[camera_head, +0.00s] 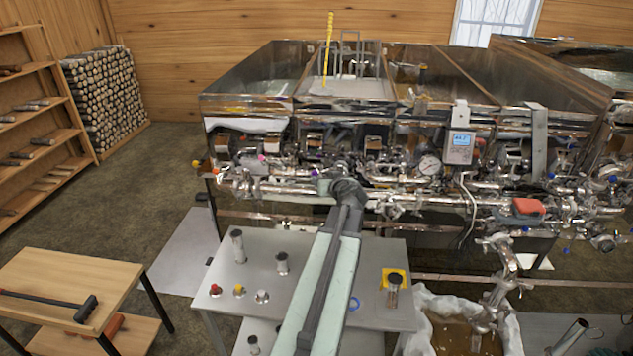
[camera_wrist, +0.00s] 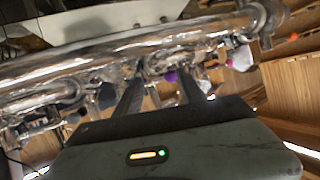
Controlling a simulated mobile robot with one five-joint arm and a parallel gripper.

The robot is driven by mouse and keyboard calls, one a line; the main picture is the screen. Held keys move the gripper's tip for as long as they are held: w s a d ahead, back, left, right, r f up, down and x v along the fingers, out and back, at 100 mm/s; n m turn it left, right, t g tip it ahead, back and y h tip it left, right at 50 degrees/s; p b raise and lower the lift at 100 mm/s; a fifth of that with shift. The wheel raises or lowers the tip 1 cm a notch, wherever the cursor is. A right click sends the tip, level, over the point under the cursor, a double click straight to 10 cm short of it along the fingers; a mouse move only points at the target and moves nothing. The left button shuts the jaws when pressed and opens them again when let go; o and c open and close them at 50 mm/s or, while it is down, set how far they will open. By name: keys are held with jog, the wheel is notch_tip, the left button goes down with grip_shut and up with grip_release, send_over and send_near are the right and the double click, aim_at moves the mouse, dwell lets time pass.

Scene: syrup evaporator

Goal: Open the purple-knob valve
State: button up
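The purple knob (camera_wrist: 171,76) shows in the wrist view among shiny metal pipes, small and partly crowded by fittings. My gripper (camera_wrist: 160,84) has its two dark fingers apart, and the knob appears between them, nearer the right finger. I cannot tell whether a finger touches it. In the head view a small purple spot (camera_head: 314,172) shows just left of my gripper (camera_head: 336,174), which is at the front piping of the evaporator (camera_head: 245,107). The valve body is mostly hidden.
A thick steel pipe (camera_wrist: 110,55) crosses close above my fingers in the wrist view. A pink knob (camera_wrist: 229,63) is to the right. A steel table (camera_head: 225,255) with small fittings stands below my arm. A wooden table (camera_head: 95,270) is at left.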

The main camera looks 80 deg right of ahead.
jog(key=p+v, duration=0.3)
jog(key=v, duration=0.5)
jog(key=c, duration=0.4)
jog(key=w+f+n+y+b, duration=0.1)
jog(key=w+f, duration=0.1)
jog(key=w+f+n+g+b, duration=0.1)
jog(key=w+f, duration=0.1)
jog(key=f, duration=0.1)
jog(key=w+f+g+y+b, duration=0.1)
jog(key=w+f, duration=0.1)
jog(key=f, duration=0.1)
jog(key=shift+a+f+n+y, duration=0.25)
jog(key=shift+a+n+y, duration=0.05)
jog(key=shift+a+n, duration=0.1)
grip_shut()
jog(key=w+f+n+g+h+b, duration=0.1)
jog(key=w+f+n+g+b, duration=0.5)
jog(key=w+g, duration=0.25)
notch_tip(320, 180, up, 11)
jog(key=w+d+n+g+h+b, duration=0.1)
jog(key=w+d+g+h+b, duration=0.1)
jog(key=g+h, duration=0.3)
jog(key=s+d+t, duration=0.1)
jog(key=s+d, duration=0.4)
jog(key=d, duration=0.4)
jog(key=shift+d+f+h+b, duration=0.25)
jog(key=shift+f+h+b, duration=0.05)
jog(key=shift+b, duration=0.1)
